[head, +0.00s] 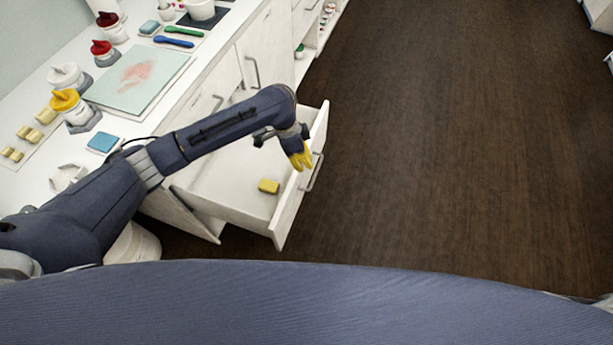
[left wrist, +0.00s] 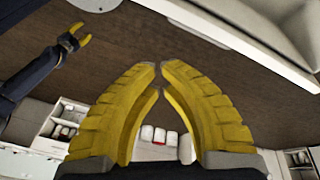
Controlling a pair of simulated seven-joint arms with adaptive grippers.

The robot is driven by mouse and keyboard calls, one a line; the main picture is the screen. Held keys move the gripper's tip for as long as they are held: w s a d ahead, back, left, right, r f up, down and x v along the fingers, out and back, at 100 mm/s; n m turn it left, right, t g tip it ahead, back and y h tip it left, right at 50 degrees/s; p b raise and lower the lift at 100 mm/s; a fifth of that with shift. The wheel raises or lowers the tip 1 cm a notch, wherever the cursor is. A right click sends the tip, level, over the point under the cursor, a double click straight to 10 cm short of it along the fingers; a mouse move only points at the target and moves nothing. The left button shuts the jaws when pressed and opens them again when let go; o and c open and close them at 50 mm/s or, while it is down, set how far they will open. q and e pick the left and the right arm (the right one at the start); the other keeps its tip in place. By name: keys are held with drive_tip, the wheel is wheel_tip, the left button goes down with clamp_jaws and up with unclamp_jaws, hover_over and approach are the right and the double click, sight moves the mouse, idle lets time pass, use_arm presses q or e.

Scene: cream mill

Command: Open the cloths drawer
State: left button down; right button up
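A white drawer (head: 232,192) in the counter stands pulled well out in the head view, with a metal bar handle (head: 313,173) on its front. I see no label that tells whether it is the cloths drawer. My right gripper (left wrist: 80,36) shows there too, with fingers apart and empty.
The white counter holds a pale green board (head: 137,80), a yellow-lidded jar (head: 70,106), a blue pad (head: 102,142) and several other items. Closed cabinet fronts (head: 268,45) and open shelves continue beyond the drawer. The dark wooden floor (head: 450,130) to the right is clear.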

use_arm(q)
drive_tip(key=s+d+f+m, duration=0.1)
drive_tip(key=d+f+m, duration=0.4)
drive_tip(key=f, duration=0.4)
drive_tip(key=shift+m, duration=0.3)
drive_tip(key=shift+w+a, duration=0.2)
drive_tip(key=shift+a, duration=0.6)
drive_tip(key=shift+w+a, duration=0.15)
drive_tip(key=shift+a, duration=0.7)
drive_tip(key=shift+w+a, duration=0.2)
drive_tip(key=shift+a, duration=0.6)
drive_tip(key=shift+a, duration=0.1)
